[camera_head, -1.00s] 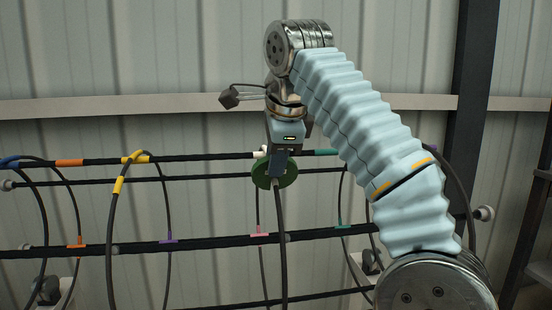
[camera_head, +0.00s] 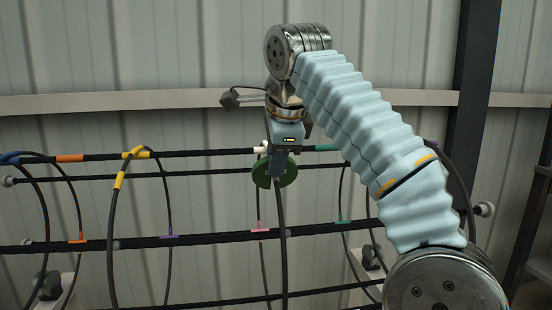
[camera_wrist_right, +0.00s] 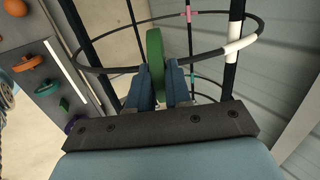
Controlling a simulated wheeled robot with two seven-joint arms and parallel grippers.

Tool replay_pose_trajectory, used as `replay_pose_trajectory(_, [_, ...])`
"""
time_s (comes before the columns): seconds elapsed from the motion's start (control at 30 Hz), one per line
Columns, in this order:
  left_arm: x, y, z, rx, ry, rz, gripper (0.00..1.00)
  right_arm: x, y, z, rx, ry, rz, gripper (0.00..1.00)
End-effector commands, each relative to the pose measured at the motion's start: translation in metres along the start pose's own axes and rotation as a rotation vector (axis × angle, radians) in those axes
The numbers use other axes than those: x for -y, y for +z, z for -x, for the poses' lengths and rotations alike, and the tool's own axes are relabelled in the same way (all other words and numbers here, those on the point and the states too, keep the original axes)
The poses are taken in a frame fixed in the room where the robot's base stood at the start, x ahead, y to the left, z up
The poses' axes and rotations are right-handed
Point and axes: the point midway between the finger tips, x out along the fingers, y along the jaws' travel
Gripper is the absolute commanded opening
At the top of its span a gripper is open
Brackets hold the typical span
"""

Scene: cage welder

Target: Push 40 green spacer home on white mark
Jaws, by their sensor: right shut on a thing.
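The green spacer (camera_head: 288,174) is a thick disc beside the hoop (camera_head: 281,235) near the upper bar. My right gripper (camera_head: 276,166) reaches down from above and is shut on it. In the right wrist view the green spacer (camera_wrist_right: 155,58) stands upright between the blue fingers of my right gripper (camera_wrist_right: 160,84), against the hoop (camera_wrist_right: 202,61). I cannot tell whether it is fully around the hoop. A white mark (camera_wrist_right: 241,44) lies on the hoop to the right of the spacer, apart from it. In the head view a white piece (camera_head: 259,150) shows just left of the gripper. My left gripper is not in view.
The cage has long black bars (camera_head: 190,241) and several hoops with coloured marks, such as a yellow one (camera_head: 119,180) and a pink one (camera_head: 260,230). A panel with coloured pieces (camera_wrist_right: 27,63) stands at left in the wrist view. A corrugated wall is behind.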

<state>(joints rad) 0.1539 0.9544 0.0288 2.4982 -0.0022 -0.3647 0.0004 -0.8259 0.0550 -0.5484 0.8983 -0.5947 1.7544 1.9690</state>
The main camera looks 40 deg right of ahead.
Motion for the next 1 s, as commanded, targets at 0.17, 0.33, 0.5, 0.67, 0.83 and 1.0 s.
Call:
replay_pose_trajectory(0.17, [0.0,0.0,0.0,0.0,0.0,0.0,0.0,0.0,0.0,-0.001,0.0,0.0,0.0,0.4])
replay_pose_trajectory(0.33, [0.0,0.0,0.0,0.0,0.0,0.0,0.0,0.0,0.0,-0.001,0.0,0.0,0.0,0.48])
replay_pose_trajectory(0.5, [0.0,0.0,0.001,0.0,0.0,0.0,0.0,0.0,0.0,0.001,0.0,0.0,0.0,0.48])
replay_pose_trajectory(0.67, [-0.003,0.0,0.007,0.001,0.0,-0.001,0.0,0.002,0.0,0.021,0.001,-0.002,-0.001,0.48])
replay_pose_trajectory(0.83, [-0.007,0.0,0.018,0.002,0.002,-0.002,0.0,0.002,0.0,0.053,0.001,-0.002,-0.002,0.48])
replay_pose_trajectory(1.0, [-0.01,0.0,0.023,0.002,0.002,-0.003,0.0,0.001,0.0,0.072,0.0,0.0,0.0,0.48])
